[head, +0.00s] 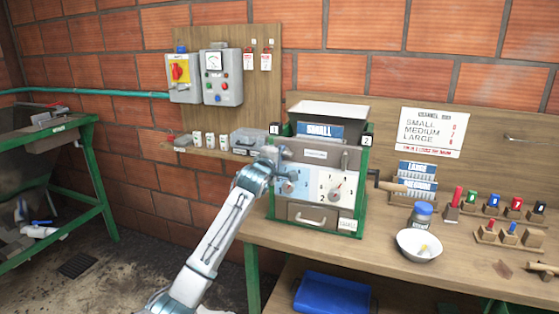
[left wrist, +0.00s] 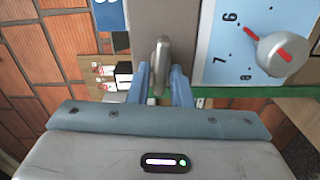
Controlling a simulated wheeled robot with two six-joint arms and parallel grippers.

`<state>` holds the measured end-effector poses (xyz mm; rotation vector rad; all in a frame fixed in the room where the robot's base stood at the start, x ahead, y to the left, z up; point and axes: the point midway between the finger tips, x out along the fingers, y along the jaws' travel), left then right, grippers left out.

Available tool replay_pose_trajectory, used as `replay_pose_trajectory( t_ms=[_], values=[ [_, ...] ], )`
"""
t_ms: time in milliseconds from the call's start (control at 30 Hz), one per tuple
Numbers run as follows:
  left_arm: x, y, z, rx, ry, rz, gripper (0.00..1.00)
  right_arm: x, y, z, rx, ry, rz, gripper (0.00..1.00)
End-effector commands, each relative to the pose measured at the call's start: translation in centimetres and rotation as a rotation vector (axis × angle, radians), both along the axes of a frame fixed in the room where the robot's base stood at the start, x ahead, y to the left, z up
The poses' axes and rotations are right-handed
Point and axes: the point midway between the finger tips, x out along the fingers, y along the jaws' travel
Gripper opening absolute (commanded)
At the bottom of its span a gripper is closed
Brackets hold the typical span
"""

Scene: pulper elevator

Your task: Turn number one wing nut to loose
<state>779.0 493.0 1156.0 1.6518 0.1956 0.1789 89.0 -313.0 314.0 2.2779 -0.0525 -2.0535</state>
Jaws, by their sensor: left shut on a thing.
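The pulper box (head: 349,160), in a green frame, stands on the wooden bench with a number 1 tag (head: 274,129) at its upper left and a number 2 tag (head: 366,140) at its upper right. My left gripper (head: 271,154) is at the upper left of its front, just below the number 1 tag. In the left wrist view, the fingers of my left gripper (left wrist: 161,84) are shut on a grey metal wing nut (left wrist: 161,55), one finger on each side. The gripper hides the nut in the head view. My right gripper is not in view.
A blue dial plate (left wrist: 225,45) with a grey knob (left wrist: 282,55) is close beside the gripper. A white bowl (head: 419,245), a blue-capped jar (head: 423,214) and colored pegs stand right. A grey case (head: 250,140) sits on the shelf behind the gripper.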

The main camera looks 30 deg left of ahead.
Motion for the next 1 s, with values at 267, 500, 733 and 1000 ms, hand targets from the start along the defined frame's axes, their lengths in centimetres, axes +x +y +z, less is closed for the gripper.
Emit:
replay_pose_trajectory(
  t_ms=[267, 500, 733, 1000],
  values=[
    [0.0, 0.0, -0.24, -0.075, -0.016, 0.0, 0.0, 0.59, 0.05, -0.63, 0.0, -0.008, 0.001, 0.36],
    [0.0, 0.0, -0.19, -0.089, -0.019, 0.0, 0.0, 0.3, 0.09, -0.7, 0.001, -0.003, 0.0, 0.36],
    [0.0, 0.0, -0.19, -0.088, -0.019, 0.0, 0.0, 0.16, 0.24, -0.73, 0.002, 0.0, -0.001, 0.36],
    [0.0, -0.01, -0.14, -0.087, -0.02, 0.0, 0.41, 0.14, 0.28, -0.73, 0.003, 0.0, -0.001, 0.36]
  ],
)
